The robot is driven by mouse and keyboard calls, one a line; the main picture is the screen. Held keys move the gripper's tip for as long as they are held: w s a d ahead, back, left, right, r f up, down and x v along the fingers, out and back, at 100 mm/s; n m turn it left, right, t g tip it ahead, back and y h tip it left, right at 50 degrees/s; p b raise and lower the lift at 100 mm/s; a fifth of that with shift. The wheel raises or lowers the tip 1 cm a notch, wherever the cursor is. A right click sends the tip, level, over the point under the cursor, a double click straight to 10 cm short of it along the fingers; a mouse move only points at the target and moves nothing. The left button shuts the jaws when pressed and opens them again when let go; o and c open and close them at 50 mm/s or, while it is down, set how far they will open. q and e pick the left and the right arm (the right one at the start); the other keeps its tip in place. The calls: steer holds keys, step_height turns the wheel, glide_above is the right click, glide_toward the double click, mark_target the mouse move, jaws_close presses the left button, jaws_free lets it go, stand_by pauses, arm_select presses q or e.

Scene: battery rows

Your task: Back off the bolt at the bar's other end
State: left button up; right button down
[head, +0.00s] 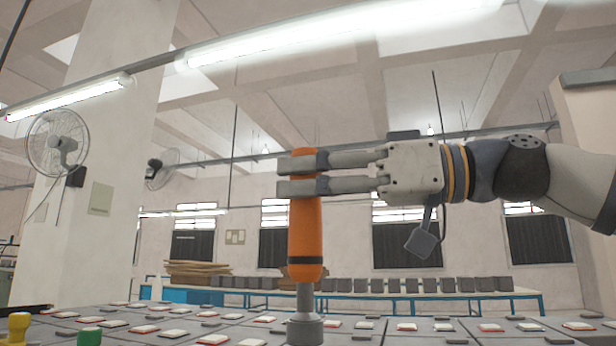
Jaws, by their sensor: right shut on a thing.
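My right gripper (302,176) comes in from the right and is shut around the upper body of an orange power driver (305,235). The driver stands upright, with a black band low on its body and a grey shaft below. Its wide grey socket (305,331) is down at the battery tops (240,330), at the bottom edge of the picture. I cannot tell whether the socket sits on a bolt. No bolt or bar can be made out; any under the socket is hidden. My left gripper is not in view.
A yellow knobbed piece (18,328) and a green one (90,336) stand at lower left. Flat white pads with red edges dot the battery tops. Behind, a blue-framed bench (400,297) carries a row of grey blocks. The air around the driver is clear.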

mark_target(307, 237)
steer(key=shift+f, duration=2.3)
steer(key=shift+f+b, duration=0.35)
steer(key=shift+f, duration=0.55)
steer(key=shift+w+a+f, duration=0.1)
steer(key=shift+f, duration=0.15)
stand_by(0.5)
steer(key=shift+r+p, duration=0.3)
steer(key=shift+r, duration=0.15)
stand_by(1.2)
steer(key=shift+r, duration=2.8)
